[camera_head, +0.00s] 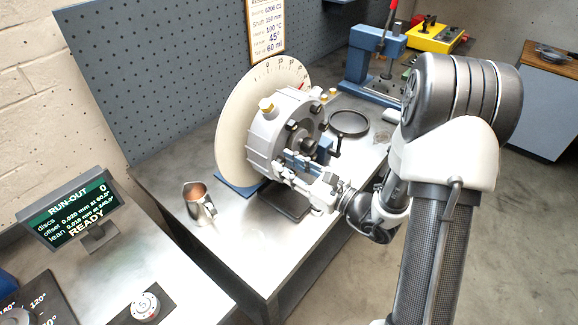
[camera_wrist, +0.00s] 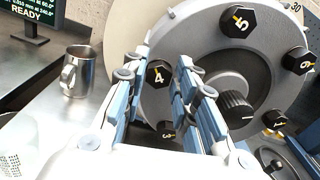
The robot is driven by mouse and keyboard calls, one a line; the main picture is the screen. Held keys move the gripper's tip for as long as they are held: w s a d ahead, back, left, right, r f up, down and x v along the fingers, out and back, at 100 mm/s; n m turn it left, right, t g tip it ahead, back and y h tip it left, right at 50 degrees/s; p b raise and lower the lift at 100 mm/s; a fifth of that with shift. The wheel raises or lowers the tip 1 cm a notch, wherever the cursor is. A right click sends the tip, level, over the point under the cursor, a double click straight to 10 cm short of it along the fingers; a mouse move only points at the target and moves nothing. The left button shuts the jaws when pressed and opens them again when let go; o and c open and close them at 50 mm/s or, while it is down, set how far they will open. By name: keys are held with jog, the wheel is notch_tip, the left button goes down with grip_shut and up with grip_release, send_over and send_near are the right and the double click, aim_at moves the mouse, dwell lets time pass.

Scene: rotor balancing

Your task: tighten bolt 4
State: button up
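The rotor (camera_head: 264,143) stands upright on the bench, its face turned toward my arm. In the wrist view its grey face (camera_wrist: 215,57) carries black hex bolts with numbers and yellow marks. Bolt 4 (camera_wrist: 159,75) shows between my gripper's fingertips (camera_wrist: 163,68), with its number readable. My gripper also shows in the head view (camera_head: 303,167), in front of the rotor's lower face. Its fingers are apart, with a gap visible beside the bolt's right side. Whether the fingertips reach around the bolt head or stop before it, I cannot tell.
Bolt 5 (camera_wrist: 239,20) is above, and bolt 3 (camera_wrist: 166,128) is partly hidden below. A black knurled knob (camera_wrist: 236,108) sits at the rotor's centre. The run-out display (camera_head: 70,210) reads READY.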

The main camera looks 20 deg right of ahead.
grip_shut()
jog(key=m+p, duration=0.3)
jog(key=m, duration=0.1)
jog(key=shift+d+r+p, duration=0.1)
jog(key=shift+r+p, duration=0.05)
jog(key=shift+p, duration=0.2)
jog(key=m+p, duration=0.4)
jog(key=m, duration=0.1)
jog(key=shift+w+d+p, duration=0.1)
jog(key=shift+w+p, duration=0.05)
jog(key=shift+p, duration=0.15)
jog(key=m+p, duration=0.2)
jog(key=m, duration=0.1)
jog(key=m+p, duration=0.2)
jog(key=shift+f+m, duration=0.2)
jog(key=shift+m, duration=0.2)
jog(key=m+p, duration=0.2)
jog(key=m, duration=0.3)
jog(key=shift+f+p, duration=0.2)
jog(key=shift+p, duration=0.1)
